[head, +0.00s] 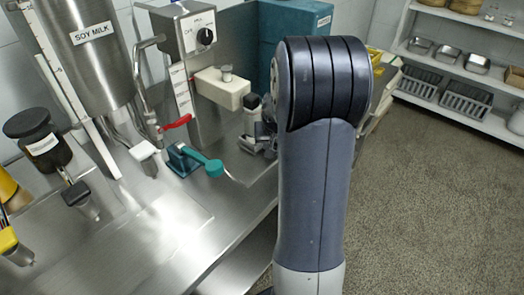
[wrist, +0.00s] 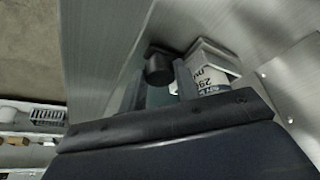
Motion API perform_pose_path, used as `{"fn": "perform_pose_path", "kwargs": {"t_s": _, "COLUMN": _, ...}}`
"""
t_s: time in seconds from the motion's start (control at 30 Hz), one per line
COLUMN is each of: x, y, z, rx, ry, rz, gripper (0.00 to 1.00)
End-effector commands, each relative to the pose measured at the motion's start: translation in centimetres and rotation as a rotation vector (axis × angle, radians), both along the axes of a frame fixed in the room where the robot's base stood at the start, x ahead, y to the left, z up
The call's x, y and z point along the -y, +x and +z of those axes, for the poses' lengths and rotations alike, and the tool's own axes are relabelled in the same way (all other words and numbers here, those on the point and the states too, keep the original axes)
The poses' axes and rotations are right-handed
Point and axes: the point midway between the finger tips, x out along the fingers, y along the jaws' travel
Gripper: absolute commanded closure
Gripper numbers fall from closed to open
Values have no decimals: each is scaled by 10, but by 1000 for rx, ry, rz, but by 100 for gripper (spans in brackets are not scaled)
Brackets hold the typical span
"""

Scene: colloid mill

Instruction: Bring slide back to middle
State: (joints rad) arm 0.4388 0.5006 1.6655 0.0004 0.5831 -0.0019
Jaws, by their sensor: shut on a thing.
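My gripper (wrist: 160,85) is low beside the mill's control post, mostly hidden by my arm in the head view (head: 262,138). In the wrist view its two dark fingers stand on either side of a dark round knob (wrist: 159,68), and it is shut on that knob. The knob sits close to the steel surface. Whether this knob belongs to the slide is not clear, as my arm covers that spot in the head view. A white labelled piece (wrist: 212,78) is just right of the fingers in the wrist view.
The control box (head: 196,33) and a cream block (head: 222,88) stand above and left of my gripper. A teal-handled lever (head: 205,163), a red lever (head: 178,122) and the soy milk hopper (head: 88,60) are further left.

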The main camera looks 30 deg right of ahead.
Motion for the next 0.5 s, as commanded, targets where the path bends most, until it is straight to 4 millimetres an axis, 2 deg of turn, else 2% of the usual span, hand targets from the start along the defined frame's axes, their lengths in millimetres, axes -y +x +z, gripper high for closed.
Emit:
{"fn": "perform_pose_path", "kwargs": {"t_s": 0.03, "x": 11, "y": 4, "z": 0, "rx": 3, "ry": -2, "rz": -4, "gripper": 100}}
{"fn": "perform_pose_path", "kwargs": {"t_s": 0.2, "x": 39, "y": 14, "z": 1, "rx": 3, "ry": -1, "rz": -4, "gripper": 100}}
{"fn": "perform_pose_path", "kwargs": {"t_s": 0.5, "x": 75, "y": 28, "z": 1, "rx": 3, "ry": -1, "rz": -1, "gripper": 100}}
